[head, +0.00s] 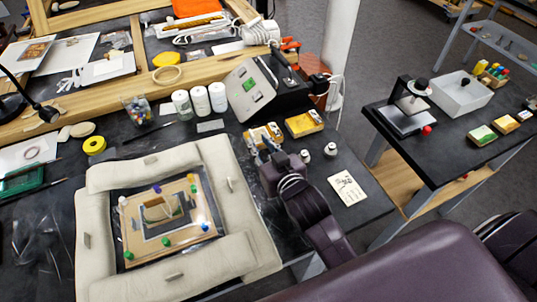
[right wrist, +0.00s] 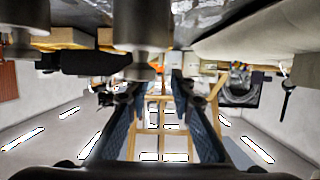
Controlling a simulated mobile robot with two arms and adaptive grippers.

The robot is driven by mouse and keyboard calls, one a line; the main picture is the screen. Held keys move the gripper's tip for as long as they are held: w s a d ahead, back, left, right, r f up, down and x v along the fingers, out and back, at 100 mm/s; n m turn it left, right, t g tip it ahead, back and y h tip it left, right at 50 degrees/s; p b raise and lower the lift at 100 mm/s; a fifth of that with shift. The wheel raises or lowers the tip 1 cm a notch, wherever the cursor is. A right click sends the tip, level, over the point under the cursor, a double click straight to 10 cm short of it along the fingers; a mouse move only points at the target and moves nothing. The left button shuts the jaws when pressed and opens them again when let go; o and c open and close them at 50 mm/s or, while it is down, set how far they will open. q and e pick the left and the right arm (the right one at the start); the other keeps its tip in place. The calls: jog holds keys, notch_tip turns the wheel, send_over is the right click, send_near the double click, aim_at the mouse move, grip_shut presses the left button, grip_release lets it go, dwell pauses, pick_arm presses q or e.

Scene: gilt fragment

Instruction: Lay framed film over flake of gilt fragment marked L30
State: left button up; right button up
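The gilt fragment (head: 143,249) lies inside a ring of beige padded bolsters (head: 105,178). Small green, blue, purple and white pieces stand around its edges, and a small dark-and-light framed shape lies at its middle. I cannot read any L30 mark or single out the flake. I cannot tell which piece is the framed film. My right gripper (head: 266,149) is right of the bolsters, close to a yellow-edged block (head: 275,130). In the right wrist view its two fingers (right wrist: 155,92) stand apart with nothing seen held between them. My left gripper is not in view.
Several white jars (head: 200,101) and a grey device with a green display (head: 249,89) stand behind. Another yellow block (head: 304,123), two small white-topped bottles and a written card (head: 347,188) lie at the right. A side table (head: 450,145) holds a white tray (head: 461,94).

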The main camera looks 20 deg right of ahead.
jog(key=v, duration=0.7)
jog(key=shift+s+r+b, duration=0.1)
jog(key=shift+b, duration=0.25)
